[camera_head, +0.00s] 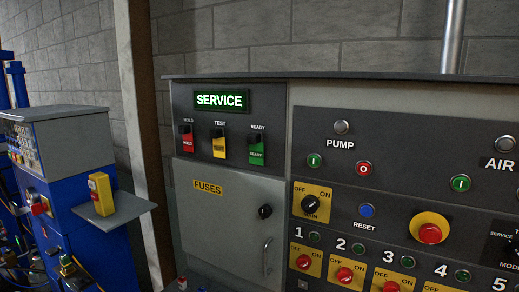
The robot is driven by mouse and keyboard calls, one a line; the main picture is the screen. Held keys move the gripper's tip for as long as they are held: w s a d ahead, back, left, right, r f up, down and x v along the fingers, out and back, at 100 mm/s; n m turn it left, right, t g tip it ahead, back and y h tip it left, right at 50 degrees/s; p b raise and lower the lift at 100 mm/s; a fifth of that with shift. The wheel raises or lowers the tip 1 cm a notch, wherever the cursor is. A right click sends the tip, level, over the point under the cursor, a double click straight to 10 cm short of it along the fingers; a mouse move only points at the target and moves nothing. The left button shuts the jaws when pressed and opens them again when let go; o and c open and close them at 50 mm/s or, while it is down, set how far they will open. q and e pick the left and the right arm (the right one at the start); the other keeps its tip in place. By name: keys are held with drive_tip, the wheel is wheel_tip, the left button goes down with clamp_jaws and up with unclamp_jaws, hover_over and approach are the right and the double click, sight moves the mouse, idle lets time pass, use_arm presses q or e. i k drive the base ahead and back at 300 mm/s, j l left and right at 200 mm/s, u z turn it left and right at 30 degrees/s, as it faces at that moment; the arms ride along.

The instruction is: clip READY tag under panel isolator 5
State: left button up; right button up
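The green READY tag (256,151) hangs with its black clip on the dark panel below the READY label, right of the other tags. The number 5 label (499,284) of isolator 5 shows at the bottom right corner. The isolator's own switch and the place under it are cut off by the frame's lower edge. I cannot make out either of my grippers in the head view.
A red HOLD tag (187,141) and a yellow TEST tag (219,145) hang left of the green tag. Below is the FUSES door (228,220) with a knob and handle. Red-knobbed isolators (345,275) line the bottom. A blue machine (75,180) with a shelf stands left.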

sight(255, 148)
drive_tip(key=i+j+z, duration=0.1)
drive_tip(key=z, duration=0.4)
drive_tip(key=j+z, duration=0.35)
drive_tip(key=z, duration=0.15)
drive_tip(key=j+z, duration=0.2)
drive_tip(key=j, duration=0.6)
drive_tip(key=j+z, duration=0.2)
drive_tip(key=j, duration=0.65)
drive_tip(key=j+z, duration=0.25)
drive_tip(key=j, duration=0.55)
drive_tip(key=k+j, duration=0.1)
drive_tip(key=j, duration=0.4)
drive_tip(key=k+j, duration=0.1)
drive_tip(key=j, duration=0.35)
